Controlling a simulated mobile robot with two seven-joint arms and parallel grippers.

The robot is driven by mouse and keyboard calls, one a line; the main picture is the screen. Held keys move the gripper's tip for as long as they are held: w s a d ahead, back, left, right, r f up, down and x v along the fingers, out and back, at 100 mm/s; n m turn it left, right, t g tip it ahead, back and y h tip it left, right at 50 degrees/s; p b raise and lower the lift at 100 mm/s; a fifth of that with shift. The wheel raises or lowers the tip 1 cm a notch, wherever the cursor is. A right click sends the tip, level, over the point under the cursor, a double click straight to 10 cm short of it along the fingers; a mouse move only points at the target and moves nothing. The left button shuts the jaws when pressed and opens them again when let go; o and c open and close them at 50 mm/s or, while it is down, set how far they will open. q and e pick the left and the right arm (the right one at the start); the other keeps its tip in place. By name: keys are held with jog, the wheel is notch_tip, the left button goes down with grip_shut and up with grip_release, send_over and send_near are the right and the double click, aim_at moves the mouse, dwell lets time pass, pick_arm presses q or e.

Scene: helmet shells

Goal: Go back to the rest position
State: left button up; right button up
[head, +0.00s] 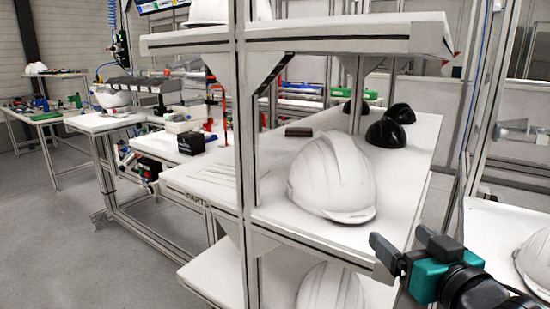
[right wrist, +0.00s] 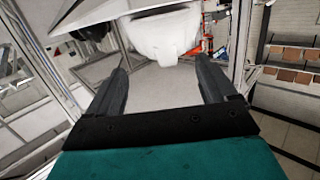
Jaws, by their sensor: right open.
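My right gripper (head: 385,247) is in the lower right of the head view, in front of the shelf edge. Its two dark fingers are spread apart in the right wrist view (right wrist: 160,80), with nothing between them. A white helmet shell (head: 333,180) sits on the middle shelf (head: 280,207), just beyond and left of the gripper, apart from it. A white shell also shows beyond the fingers in the right wrist view (right wrist: 165,37). My left gripper is not in view.
Several black shells (head: 385,133) stand farther back on the shelf. A metal upright (head: 245,120) and an upper shelf (head: 300,38) frame it. Another white shell (head: 325,287) is on the level below, and one (head: 537,262) is at the right edge. Floor at left (head: 60,240) is clear.

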jog(key=shift+g, duration=0.7)
jog(key=f, duration=0.6)
jog(key=s+f, duration=0.1)
jog(key=f, duration=0.2)
jog(key=shift+a+f, duration=0.2)
jog(key=shift+f, duration=0.2)
jog(key=s+a+f+g, duration=0.1)
jog(key=s+f+g, duration=0.1)
jog(key=s+f, duration=0.5)
jog(key=s+a+f+g+h, duration=0.1)
jog(key=s+f+g, duration=0.1)
jog(key=s+f, duration=0.6)
notch_tip(320, 180, down, 8)
jog(key=shift+a+r+n+p, duration=0.1)
jog(key=shift+a+n+p, duration=0.2)
jog(key=shift+a+p, duration=0.1)
